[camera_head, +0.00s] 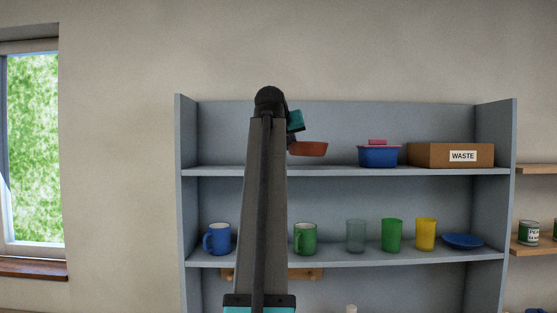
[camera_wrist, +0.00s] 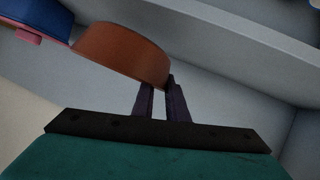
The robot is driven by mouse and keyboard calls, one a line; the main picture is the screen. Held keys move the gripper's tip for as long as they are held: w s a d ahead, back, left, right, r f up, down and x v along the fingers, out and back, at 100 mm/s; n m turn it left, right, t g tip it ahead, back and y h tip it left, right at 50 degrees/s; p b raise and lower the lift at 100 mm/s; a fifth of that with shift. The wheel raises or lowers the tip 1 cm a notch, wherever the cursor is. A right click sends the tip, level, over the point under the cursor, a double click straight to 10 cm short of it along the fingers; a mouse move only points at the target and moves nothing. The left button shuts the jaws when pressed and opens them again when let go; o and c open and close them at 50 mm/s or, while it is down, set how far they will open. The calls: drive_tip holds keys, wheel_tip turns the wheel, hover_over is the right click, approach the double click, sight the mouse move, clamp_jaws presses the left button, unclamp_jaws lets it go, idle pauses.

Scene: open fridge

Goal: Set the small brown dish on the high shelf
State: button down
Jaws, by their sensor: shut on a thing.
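The small brown dish (camera_head: 308,149) shows at the high shelf (camera_head: 330,171), right of my arm and above the board's front edge in the picture. I cannot tell how far it is above the board or how deep it sits. In the wrist view the dish (camera_wrist: 122,52) is tilted in the picture. My gripper (camera_wrist: 160,90) is shut on the dish's near edge. In the head view my gripper (camera_head: 291,139) is mostly hidden behind my arm and its teal wrist part.
On the high shelf, a blue tub (camera_head: 378,157) with a pink-red top and a brown WASTE box (camera_head: 435,155) stand right of the dish. The lower shelf holds mugs, cups and a blue plate (camera_head: 462,240). Upright side panels bound the shelf unit.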

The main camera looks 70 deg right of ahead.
drive_tip(key=w+d+p, duration=0.2)
drive_tip(key=w+d, duration=0.2)
drive_tip(key=w, duration=0.1)
drive_tip(key=shift+d+f, duration=0.1)
drive_tip(key=shift+d, duration=0.3)
drive_tip(key=shift+w+d+f, duration=0.2)
drive_tip(key=shift+w+d, duration=0.1)
drive_tip(key=shift+w+d+p, duration=0.45)
drive_tip(key=shift+w, duration=0.1)
drive_tip(key=shift+f+p, duration=0.85)
drive_tip(key=shift+f, duration=1)
drive_tip(key=c, duration=1.7)
unclamp_jaws()
drive_tip(key=shift+c, duration=0.2)
drive_tip(key=shift+a, duration=0.15)
